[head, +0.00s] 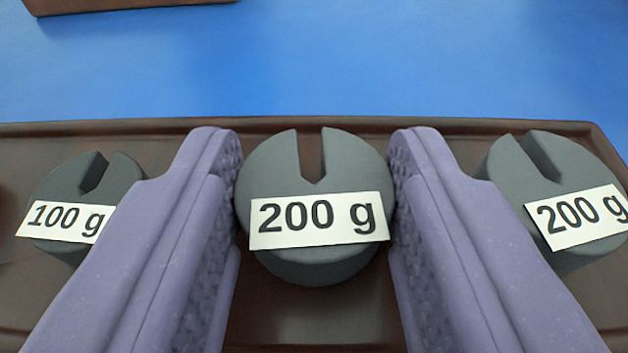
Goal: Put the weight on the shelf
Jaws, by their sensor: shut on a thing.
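A dark grey round slotted weight (313,264) with a white label reading "200 g" is in the middle of the head view. Its slot faces away from me, toward the far side. My gripper (314,190) has its two purple fingers on the left and right sides of this weight and is shut on it. The weight is over a dark brown tray (270,320); I cannot tell whether it still touches the tray. No shelf can be made out for certain.
A "100 g" weight (62,190) stands left of my left finger, and another "200 g" weight (575,165) stands close to my right finger. A blue surface (400,60) beyond the tray is clear. A brown edge (120,6) shows at the top left.

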